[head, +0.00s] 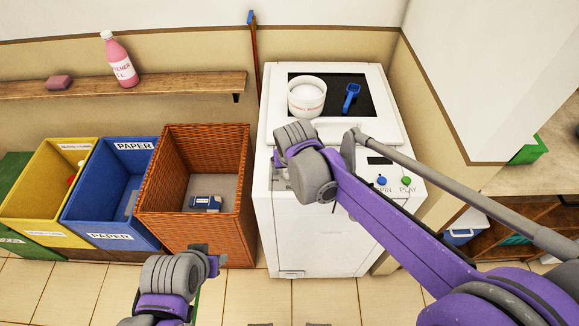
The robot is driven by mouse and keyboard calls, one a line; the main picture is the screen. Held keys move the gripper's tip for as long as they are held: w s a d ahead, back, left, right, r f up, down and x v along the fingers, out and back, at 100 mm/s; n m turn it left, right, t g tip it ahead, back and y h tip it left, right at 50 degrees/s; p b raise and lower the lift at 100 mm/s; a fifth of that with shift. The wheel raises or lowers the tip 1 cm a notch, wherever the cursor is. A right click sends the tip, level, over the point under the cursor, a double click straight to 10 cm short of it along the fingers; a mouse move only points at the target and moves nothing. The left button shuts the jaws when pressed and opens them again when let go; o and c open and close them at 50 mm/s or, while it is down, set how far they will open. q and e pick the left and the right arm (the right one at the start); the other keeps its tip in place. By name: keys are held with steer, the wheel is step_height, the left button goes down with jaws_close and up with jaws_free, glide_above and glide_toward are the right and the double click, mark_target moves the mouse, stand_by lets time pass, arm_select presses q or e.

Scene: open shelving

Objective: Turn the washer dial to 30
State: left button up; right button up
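The white washer (315,235) stands in the middle of the head view, with a dark top panel (330,110). Its sloped front control panel (385,162) shows a small black display (380,160), a blue button (381,181) and a green button (405,181) marked PLAY. My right gripper (281,162) is at the left part of this control panel; its own wrist hides the fingers and that stretch of panel. I cannot make out the dial or its setting. My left gripper (206,258) is low in front of the wicker basket, its fingers too small to judge.
A white tub (306,97) and a blue scoop (350,97) sit on the washer. The wicker basket (246,205), blue paper bin (88,212) and yellow bin (25,210) stand left. A wall shelf (180,86) holds a pink bottle (120,62).

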steer(key=shift+r, duration=0.1)
steer(key=p+v, duration=0.1)
steer(key=v, duration=0.9)
steer(key=shift+s+r, duration=0.25)
steer(key=shift+r, duration=0.05)
